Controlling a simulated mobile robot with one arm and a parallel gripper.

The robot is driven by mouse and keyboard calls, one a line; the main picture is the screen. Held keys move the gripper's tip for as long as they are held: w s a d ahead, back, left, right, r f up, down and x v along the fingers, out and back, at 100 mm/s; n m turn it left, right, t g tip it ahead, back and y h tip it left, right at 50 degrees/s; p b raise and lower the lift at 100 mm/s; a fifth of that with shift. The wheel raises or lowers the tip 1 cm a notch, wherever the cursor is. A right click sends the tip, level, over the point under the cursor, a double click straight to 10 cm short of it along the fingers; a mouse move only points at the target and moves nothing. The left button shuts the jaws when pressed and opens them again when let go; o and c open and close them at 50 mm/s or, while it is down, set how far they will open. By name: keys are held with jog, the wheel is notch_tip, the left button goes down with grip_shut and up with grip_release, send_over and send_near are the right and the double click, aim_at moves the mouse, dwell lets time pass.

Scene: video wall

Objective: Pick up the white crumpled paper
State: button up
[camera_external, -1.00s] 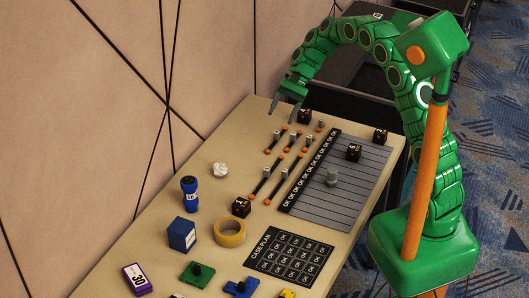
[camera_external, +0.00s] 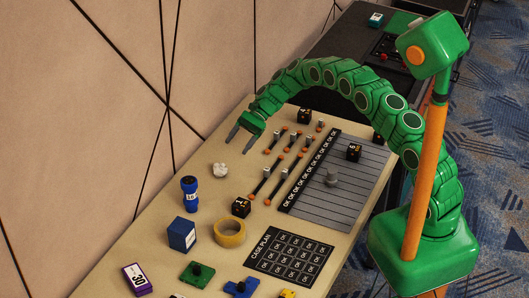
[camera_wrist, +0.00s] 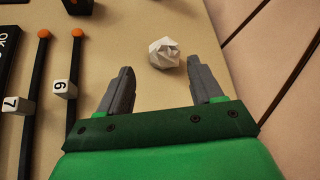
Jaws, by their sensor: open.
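The white crumpled paper (camera_external: 220,170) is a small faceted ball on the beige table (camera_external: 150,240), on its wall side. In the wrist view the paper (camera_wrist: 164,54) lies beyond my fingertips, between their lines and a little nearer the right finger. My gripper (camera_external: 238,143) is open and empty, with two grey fingers pointing down and toward the paper. The gripper also shows in the wrist view (camera_wrist: 158,75), its fingers spread wide. It is apart from the paper.
Black rods with orange ends and numbered cubes (camera_external: 283,165) lie right of the paper. A blue cylinder (camera_external: 190,194), a tan tape roll (camera_external: 230,232) and a black cube (camera_external: 241,206) stand nearer the front. The wall (camera_external: 90,110) runs along the table's left side.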

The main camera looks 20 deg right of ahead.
aim_at(223, 165)
jog(key=shift+w+a+f+y, duration=0.1)
jog(key=shift+a+f+y, duration=0.05)
jog(key=shift+a+f, duration=0.4)
jog(key=shift+w+a+f+y, duration=0.15)
jog(key=shift+a+f, duration=0.2)
jog(key=shift+f, duration=0.35)
jog(key=shift+x, duration=3.85)
jog(key=shift+s+d, duration=0.15)
jog(key=c, duration=0.7)
